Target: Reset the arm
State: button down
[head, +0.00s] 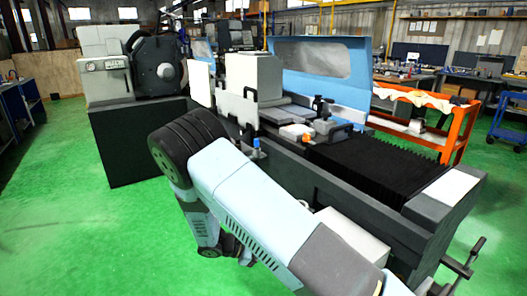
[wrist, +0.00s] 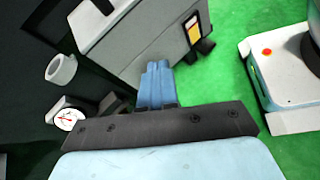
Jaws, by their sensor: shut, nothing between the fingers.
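My arm (head: 235,190) stretches across the lower middle of the head view, in front of the grinder. It rises from the lower right to a dark joint, then bends down toward the green floor. My gripper (wrist: 157,68) shows in the wrist view as two blue fingers pressed together, with nothing between them. The fingers appear close to a grey box (wrist: 150,35) with a yellow panel; I cannot tell whether they touch it. The fingers cannot be made out in the head view. The cylindrical grinder (head: 255,80) stands behind my arm, partly hidden by it.
The grinder's black bellows cover (head: 375,155) and a handwheel (head: 465,262) lie to the right. An orange cart (head: 462,125) stands behind. In the wrist view, a white ring (wrist: 61,69) and a dial gauge (wrist: 68,119) are at left. Green floor (head: 60,200) is open at left.

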jog(key=s+d+r+m+g+y, duration=0.1)
jog(key=d+r+m+y, duration=0.25)
jog(key=r, duration=0.65)
jog(key=s+d+r+m+g+y, duration=0.1)
jog(key=s+d+r+m+y, duration=0.3)
jog(key=r, duration=0.6)
jog(key=w+d+r+m+y, duration=0.1)
jog(key=d+r+m, duration=0.1)
jog(key=d+r, duration=0.55)
jog(key=s+d+r+m+t+y, duration=0.2)
jog(key=s+d+r+m+t, duration=0.1)
jog(key=s+r, duration=0.5)
jog(key=s+d+r+m+t+y, duration=0.2)
jog(key=s+d+r+m, duration=0.1)
jog(key=s+r, duration=0.5)
jog(key=s+m, duration=0.1)
jog(key=s, duration=0.1)
jog(key=shift+s+d+r+t, duration=0.25)
jog(key=shift+s+r+t, duration=0.1)
jog(key=shift+r+t, duration=0.05)
